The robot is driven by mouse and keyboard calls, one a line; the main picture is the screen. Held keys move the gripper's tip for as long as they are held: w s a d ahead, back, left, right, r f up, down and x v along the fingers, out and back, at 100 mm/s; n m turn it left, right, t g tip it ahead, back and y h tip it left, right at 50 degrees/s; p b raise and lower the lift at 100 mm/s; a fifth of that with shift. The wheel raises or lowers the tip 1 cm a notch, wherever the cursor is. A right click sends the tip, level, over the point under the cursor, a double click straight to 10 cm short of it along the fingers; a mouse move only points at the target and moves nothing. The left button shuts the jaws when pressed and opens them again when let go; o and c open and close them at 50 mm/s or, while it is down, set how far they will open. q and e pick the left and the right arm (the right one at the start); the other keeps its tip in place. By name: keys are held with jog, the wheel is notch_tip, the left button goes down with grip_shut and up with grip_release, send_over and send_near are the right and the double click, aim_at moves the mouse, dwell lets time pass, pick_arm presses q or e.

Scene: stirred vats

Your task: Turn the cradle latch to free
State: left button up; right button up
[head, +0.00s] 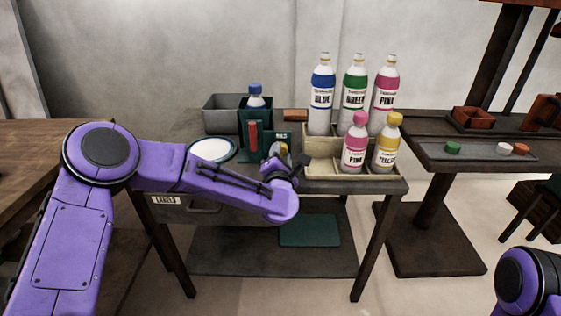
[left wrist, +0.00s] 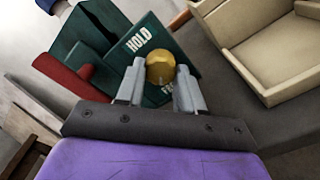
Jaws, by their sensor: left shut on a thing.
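The green cradle (head: 247,122) stands on the grey table and holds a white bottle with a blue cap (head: 255,90). A red upright piece (head: 253,138) is on its front; it also shows in the left wrist view (left wrist: 66,75). The latch is a round brass-yellow knob (left wrist: 160,68) on a green plate (left wrist: 185,75). The plate reads HOLD above the knob; a second word below is mostly hidden. My left gripper (left wrist: 160,82) is shut on the knob, one finger on each side. Which way the latch points is unclear. My right gripper is out of view.
Right of the cradle, a beige tray (head: 318,171) holds several labelled bottles. A white round dish (head: 211,149) lies to the left, a grey bin (head: 221,121) behind. A dark side table (head: 440,127) with coloured caps stands further right.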

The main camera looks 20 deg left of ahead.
pick_arm(q)
jog(key=shift+f+n+b, duration=0.15)
jog(key=shift+n+b, duration=0.2)
jog(key=shift+n, duration=0.15)
jog(key=o, duration=1)
jog(key=shift+o, duration=0.2)
jog(key=v, duration=1)
jog(key=shift+s, duration=0.3)
